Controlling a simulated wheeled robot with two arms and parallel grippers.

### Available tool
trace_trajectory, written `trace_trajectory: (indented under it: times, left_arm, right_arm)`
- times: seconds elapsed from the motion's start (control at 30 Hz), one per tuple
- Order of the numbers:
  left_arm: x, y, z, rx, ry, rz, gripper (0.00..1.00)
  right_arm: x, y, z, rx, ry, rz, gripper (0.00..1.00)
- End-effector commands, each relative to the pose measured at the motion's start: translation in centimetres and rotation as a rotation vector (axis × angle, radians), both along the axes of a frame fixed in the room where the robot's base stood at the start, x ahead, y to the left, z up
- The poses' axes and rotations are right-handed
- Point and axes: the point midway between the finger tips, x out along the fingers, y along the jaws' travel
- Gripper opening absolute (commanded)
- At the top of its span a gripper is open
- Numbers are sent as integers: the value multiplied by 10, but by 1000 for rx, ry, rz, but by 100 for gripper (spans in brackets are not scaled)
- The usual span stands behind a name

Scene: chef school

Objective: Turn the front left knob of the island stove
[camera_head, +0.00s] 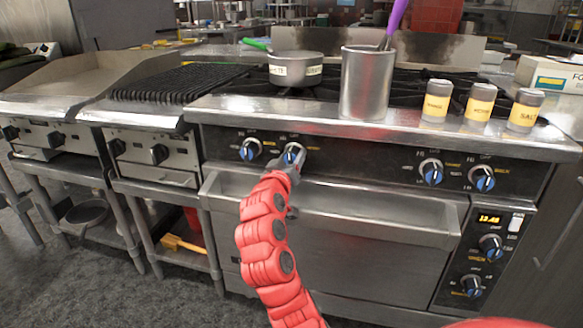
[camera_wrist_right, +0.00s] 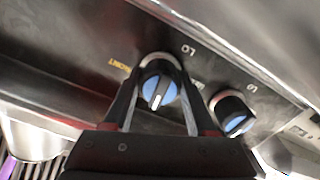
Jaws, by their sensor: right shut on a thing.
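The island stove (camera_head: 330,160) has two blue-and-silver knobs on the left of its front panel and two on the right. The leftmost knob (camera_head: 250,149) is free. My right gripper (camera_head: 292,158), on the red arm, is at the second knob from the left (camera_head: 293,153). In the right wrist view my right gripper (camera_wrist_right: 157,100) has a finger on each side of that knob (camera_wrist_right: 160,84) and is shut on it. The leftmost knob (camera_wrist_right: 232,114) is beside the gripper there. My left gripper is out of view.
A metal pot (camera_head: 367,85), a saucepan (camera_head: 297,69) with a green handle and three yellow-labelled shakers (camera_head: 480,103) stand on the stove top. An oven handle rail (camera_head: 345,220) runs below the knobs. A grill (camera_head: 175,84) adjoins on the left.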

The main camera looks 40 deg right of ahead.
Motion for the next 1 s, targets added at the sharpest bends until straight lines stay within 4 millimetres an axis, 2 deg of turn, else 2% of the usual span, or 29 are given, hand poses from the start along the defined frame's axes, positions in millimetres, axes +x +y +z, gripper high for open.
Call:
trace_trajectory:
  times: [0.03, 0.23, 0.83, 0.87, 1.0]
  left_arm:
    - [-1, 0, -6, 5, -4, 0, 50]
    - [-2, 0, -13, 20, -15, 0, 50]
    - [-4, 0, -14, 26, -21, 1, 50]
    - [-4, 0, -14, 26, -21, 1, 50]
    - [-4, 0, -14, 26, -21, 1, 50]
  right_arm:
    - [0, 0, -5, 20, -18, 0, 2]
    - [0, 0, -3, 68, -76, -1, 2]
    - [0, 0, -1, 94, -105, -1, 2]
    - [0, 0, -1, 93, -105, -1, 61]
    - [0, 0, -1, 92, -105, -1, 86]
